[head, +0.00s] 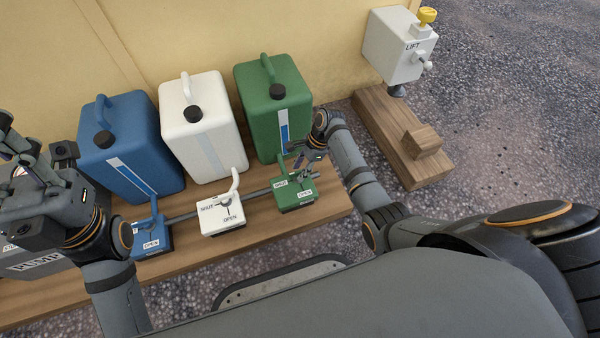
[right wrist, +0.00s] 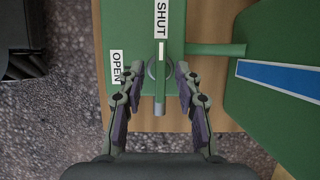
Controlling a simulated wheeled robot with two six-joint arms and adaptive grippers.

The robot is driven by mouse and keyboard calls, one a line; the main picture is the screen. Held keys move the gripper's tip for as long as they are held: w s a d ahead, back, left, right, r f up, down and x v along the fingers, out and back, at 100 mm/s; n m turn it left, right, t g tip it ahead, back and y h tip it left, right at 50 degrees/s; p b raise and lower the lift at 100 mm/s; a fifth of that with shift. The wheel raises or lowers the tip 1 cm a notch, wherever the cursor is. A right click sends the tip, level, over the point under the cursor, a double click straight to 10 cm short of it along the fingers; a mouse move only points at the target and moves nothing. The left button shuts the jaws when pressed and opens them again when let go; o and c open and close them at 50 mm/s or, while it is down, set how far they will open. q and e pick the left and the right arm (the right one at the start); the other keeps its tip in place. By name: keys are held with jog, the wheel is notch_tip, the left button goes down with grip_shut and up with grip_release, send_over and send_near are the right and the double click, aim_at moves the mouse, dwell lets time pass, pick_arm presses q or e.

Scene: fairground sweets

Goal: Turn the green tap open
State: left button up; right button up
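The green tap (head: 296,190) is a green block on the wooden bench, with SHUT and OPEN labels and a raised lever. In the right wrist view, its lever (right wrist: 160,108) stands between the fingers of my right gripper (right wrist: 160,76), with a gap on both sides. The white pointer line on the tap is aimed at SHUT. My right gripper (head: 301,168) is open over the tap in the head view and partly hides it. My left gripper (head: 25,160) is at the far left, away from the green tap; its finger opening is unclear.
A white tap (head: 221,215) and a blue tap (head: 152,238) stand to the left on the bench, joined by a grey pipe. Blue, white and green canisters (head: 274,105) stand behind. A pump box (head: 35,268) is at left. A LIFT box (head: 397,45) stands at back right.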

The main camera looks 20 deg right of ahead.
jog(key=shift+a+f, duration=0.1)
jog(key=shift+f, duration=0.05)
jog(key=shift+c, duration=0.3)
grip_shut()
